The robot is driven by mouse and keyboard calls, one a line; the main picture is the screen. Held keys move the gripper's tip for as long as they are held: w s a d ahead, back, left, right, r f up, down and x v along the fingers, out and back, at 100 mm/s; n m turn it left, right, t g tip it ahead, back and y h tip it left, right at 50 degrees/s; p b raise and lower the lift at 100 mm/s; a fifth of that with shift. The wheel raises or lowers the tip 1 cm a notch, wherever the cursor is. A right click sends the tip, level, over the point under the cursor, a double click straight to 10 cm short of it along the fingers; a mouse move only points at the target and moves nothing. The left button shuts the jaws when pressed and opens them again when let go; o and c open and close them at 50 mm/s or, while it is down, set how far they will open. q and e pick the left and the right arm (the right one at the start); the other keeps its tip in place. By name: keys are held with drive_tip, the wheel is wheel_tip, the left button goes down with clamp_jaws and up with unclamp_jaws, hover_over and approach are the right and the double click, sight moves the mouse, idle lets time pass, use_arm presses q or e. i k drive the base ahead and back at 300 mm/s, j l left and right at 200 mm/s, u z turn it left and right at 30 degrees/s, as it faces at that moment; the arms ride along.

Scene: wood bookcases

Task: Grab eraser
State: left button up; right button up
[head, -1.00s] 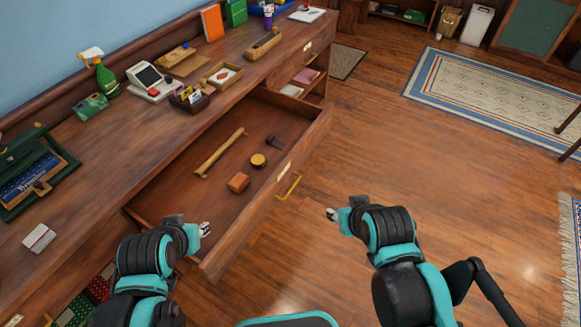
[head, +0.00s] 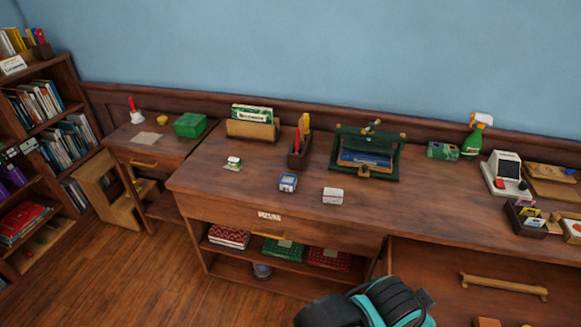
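Several small objects on the long wooden desk could be an eraser, but I cannot tell which is. A small white and green piece (head: 233,163) lies farther left. My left arm shows at the bottom, right of centre, below the desk edge; its fingers cannot be made out. It appears apart from all three pieces. My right gripper is out of view.
A pen holder (head: 298,155), a green case (head: 367,158) and a spray bottle (head: 474,137) stand toward the back. A bookcase (head: 45,130) stands at left. The desk's front left is clear.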

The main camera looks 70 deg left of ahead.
sight(234, 165)
drive_tip(key=u, duration=2.7)
